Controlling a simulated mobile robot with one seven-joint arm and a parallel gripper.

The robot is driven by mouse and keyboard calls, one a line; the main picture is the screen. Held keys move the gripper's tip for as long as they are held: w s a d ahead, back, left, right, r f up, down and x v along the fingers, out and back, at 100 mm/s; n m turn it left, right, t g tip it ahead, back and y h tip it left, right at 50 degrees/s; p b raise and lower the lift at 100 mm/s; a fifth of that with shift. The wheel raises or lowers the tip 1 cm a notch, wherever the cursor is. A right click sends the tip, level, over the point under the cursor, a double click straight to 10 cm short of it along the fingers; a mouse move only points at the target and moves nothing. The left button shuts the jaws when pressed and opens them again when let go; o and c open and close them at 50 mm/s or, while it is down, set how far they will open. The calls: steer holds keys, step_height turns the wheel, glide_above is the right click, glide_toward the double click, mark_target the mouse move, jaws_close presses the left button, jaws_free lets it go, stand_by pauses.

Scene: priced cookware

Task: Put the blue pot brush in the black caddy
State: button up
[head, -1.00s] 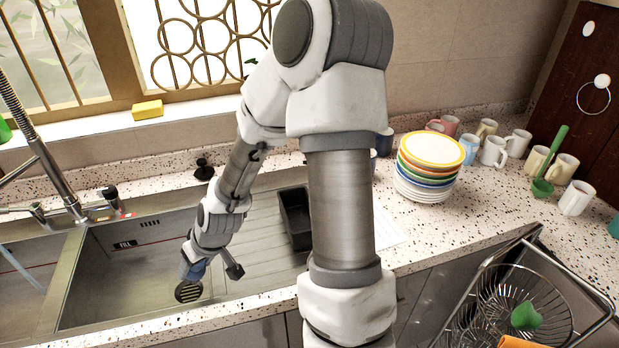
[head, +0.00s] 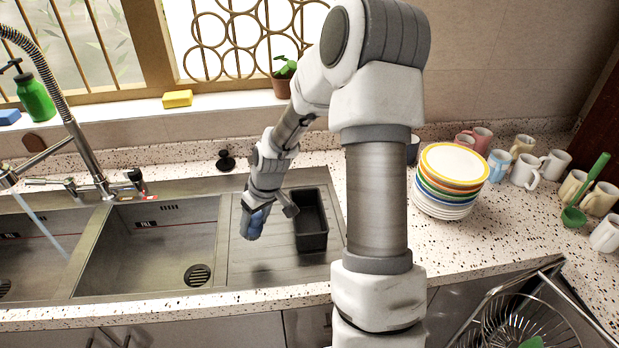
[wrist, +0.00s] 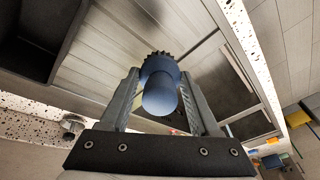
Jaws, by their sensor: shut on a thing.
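The blue pot brush (head: 254,223) hangs from my gripper in the head view, above the ribbed drainboard and just left of the black caddy. In the wrist view the brush (wrist: 160,92) points its rounded blue end at the camera, with dark bristles at its far end. My gripper (wrist: 158,84) is shut on it, one finger on each side. The black caddy (head: 313,242) is an open, rectangular box standing on the drainboard; its inside looks empty. Part of the caddy (wrist: 38,66) shows at the upper left of the wrist view.
The sink basin (head: 150,255) lies left of the drainboard, with a faucet (head: 88,165) running at far left. A black stopper (head: 225,160) stands behind the drainboard. Stacked plates (head: 447,190) and several mugs stand on the right counter. A wire rack (head: 510,310) is at lower right.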

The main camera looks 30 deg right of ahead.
steer(key=w+d+r+n+g+h+p, duration=0.1)
steer(key=d+r+n+g+h+p, duration=0.2)
steer(key=d, duration=1.2)
steer(key=y+b, duration=0.1)
steer(key=b, duration=0.7)
glide_above(308, 226)
steer(key=shift+m, duration=0.3)
step_height(308, 226, down, 10)
steer(key=shift+s+f, duration=0.1)
steer(key=shift+f, duration=0.15)
steer(key=shift+p, duration=0.3)
steer(key=o, duration=1.4)
steer(key=shift+o, duration=0.4)
